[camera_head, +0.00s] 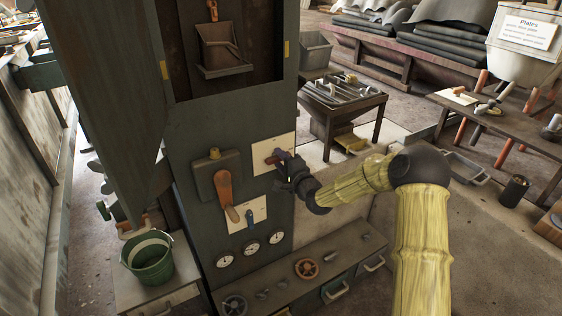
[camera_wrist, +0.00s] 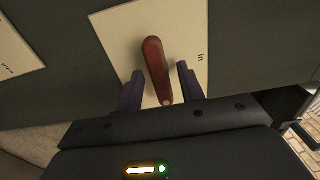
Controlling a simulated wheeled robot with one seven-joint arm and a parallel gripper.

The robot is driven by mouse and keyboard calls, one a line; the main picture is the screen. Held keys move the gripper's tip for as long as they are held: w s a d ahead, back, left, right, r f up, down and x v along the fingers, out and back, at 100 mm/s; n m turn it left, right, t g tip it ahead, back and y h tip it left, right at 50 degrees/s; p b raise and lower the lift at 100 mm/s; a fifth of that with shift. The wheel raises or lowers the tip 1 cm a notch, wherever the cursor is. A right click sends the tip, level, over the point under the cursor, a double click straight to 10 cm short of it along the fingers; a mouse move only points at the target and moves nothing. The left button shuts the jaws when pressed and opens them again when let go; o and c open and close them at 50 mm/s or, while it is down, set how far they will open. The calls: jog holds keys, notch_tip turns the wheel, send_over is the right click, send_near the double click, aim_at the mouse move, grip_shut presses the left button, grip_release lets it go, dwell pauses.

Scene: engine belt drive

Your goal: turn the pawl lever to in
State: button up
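The pawl lever is a dark red handle (camera_wrist: 157,68) on a cream plate (camera_wrist: 120,32) in the wrist view. The word "In" is printed on the plate to the right of the lever. My gripper (camera_wrist: 160,88) is open, with one dark finger on each side of the lever's near end. A gap shows between the lever and each finger. In the head view my gripper (camera_head: 282,161) is at the upper cream plate (camera_head: 264,150) on the green cabinet front, and it hides much of the lever.
An orange-handled lever (camera_head: 224,190) on a grey box is left of my gripper. A small blue lever (camera_head: 250,218) on another cream plate and several gauges (camera_head: 250,249) are below. A shelf with handwheels (camera_head: 306,267) juts out lower down. A green bucket (camera_head: 150,259) stands left.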

grip_shut()
jog(key=shift+f+n, duration=0.1)
jog(key=shift+n, duration=0.3)
jog(key=n+b, duration=0.2)
jog(key=n, duration=0.1)
jog(key=shift+f, duration=0.1)
jog(key=n+b, duration=0.3)
jog(key=n, duration=0.2)
jog(key=shift+n, duration=0.4)
jog(key=n+b, duration=0.3)
jog(key=n, duration=0.1)
jog(key=shift+f+n, duration=0.1)
jog(key=shift+n, duration=0.2)
jog(key=shift+n+b, duration=1.25)
jog(key=shift+n, duration=0.45)
